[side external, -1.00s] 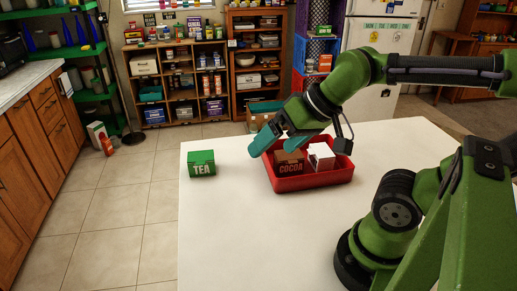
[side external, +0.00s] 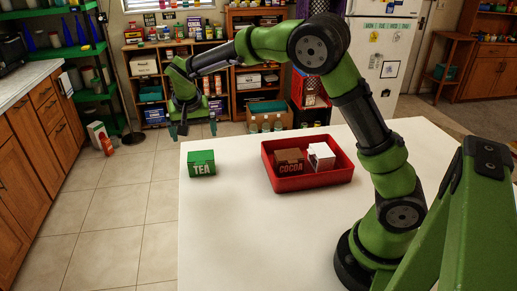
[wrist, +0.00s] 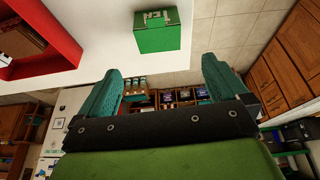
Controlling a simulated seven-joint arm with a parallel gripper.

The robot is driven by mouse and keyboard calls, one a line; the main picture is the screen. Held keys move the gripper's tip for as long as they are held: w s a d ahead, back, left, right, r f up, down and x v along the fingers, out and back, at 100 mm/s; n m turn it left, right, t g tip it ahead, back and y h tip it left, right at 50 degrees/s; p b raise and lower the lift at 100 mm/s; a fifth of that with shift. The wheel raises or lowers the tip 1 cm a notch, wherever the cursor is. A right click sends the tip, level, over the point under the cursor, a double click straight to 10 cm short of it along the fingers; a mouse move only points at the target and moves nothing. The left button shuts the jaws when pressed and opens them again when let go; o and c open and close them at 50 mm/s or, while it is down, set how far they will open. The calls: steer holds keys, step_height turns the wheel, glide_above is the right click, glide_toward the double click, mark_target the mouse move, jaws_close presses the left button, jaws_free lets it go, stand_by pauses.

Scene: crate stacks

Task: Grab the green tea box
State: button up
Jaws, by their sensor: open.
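The green tea box (side external: 201,164) stands upright on the left part of the white table, with white TEA lettering on its front. It also shows at the top of the wrist view (wrist: 157,36), beyond the fingertips. My gripper (side external: 192,130) is open and empty, above and a little left of the tea box in the side view, clear of it. In the wrist view its two teal fingers (wrist: 165,75) are spread apart, with nothing between them.
A red tray (side external: 312,182) on the table holds a brown cocoa box (side external: 289,161) and a white box (side external: 321,155). The front of the table (side external: 250,240) is clear. The table's left edge is close to the tea box.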

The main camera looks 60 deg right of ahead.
mark_target(200, 156)
steer(key=shift+m, duration=0.3)
steer(key=x, duration=1.6)
steer(key=shift+d+f, duration=0.15)
steer(key=shift+d, duration=0.1)
steer(key=shift+c, duration=0.2)
steer(key=c, duration=0.7)
